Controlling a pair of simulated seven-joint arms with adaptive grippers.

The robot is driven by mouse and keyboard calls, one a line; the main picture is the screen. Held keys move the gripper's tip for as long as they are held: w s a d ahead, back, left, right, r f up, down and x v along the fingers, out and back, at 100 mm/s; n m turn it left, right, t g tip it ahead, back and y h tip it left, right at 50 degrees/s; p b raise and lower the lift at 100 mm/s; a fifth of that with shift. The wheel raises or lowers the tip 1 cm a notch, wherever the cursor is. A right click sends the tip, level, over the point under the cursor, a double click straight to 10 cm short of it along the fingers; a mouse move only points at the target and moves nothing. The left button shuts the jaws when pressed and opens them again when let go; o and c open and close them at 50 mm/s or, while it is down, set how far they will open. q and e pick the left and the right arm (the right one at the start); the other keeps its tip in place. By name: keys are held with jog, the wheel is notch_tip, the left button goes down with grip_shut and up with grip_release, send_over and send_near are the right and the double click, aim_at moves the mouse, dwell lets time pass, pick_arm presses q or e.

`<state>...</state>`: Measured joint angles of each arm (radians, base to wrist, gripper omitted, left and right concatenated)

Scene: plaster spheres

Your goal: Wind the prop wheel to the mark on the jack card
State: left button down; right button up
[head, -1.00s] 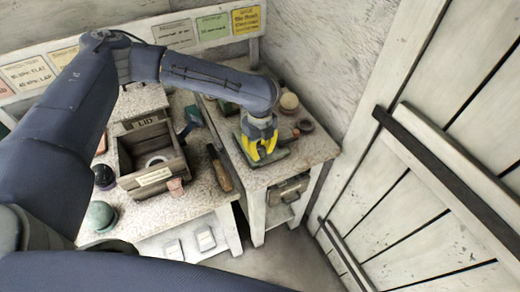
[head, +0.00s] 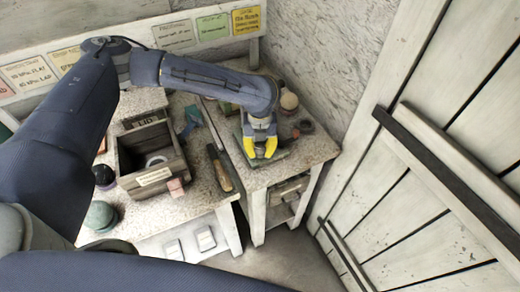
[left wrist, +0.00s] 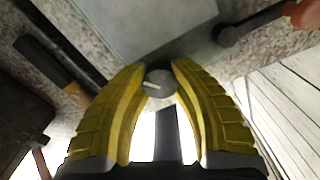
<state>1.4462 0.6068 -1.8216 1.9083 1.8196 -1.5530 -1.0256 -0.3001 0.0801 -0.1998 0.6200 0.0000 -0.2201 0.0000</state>
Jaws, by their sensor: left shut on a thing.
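My left gripper (head: 260,152) has yellow fingers and reaches down over the small right-hand table. In the left wrist view its fingertips are shut on a small round grey wheel (left wrist: 160,84) that bears a pale line across its face. I take this to be the prop wheel. In the head view the fingers hide it. Several cards stand along the wall, among them a yellow one (head: 246,20) and a green one (head: 212,27). Their print is too small to read, so I cannot tell which is the jack card. My right gripper is not in view.
A wooden box (head: 152,152) stands open on the left table, with a wood-handled tool (head: 221,170) to its right. A green ball (head: 100,215) sits front left. Jars (head: 289,103) stand behind my gripper. A white plank door (head: 430,170) bounds the right.

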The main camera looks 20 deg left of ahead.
aim_at(260, 149)
pick_arm(q)
jog(key=shift+w+a, duration=0.15)
jog(key=shift+w, duration=0.05)
jog(key=c, duration=1.4)
grip_release()
jog(key=shift+o, duration=1)
jog(key=shift+s, duration=0.1)
notch_tip(260, 149, up, 12)
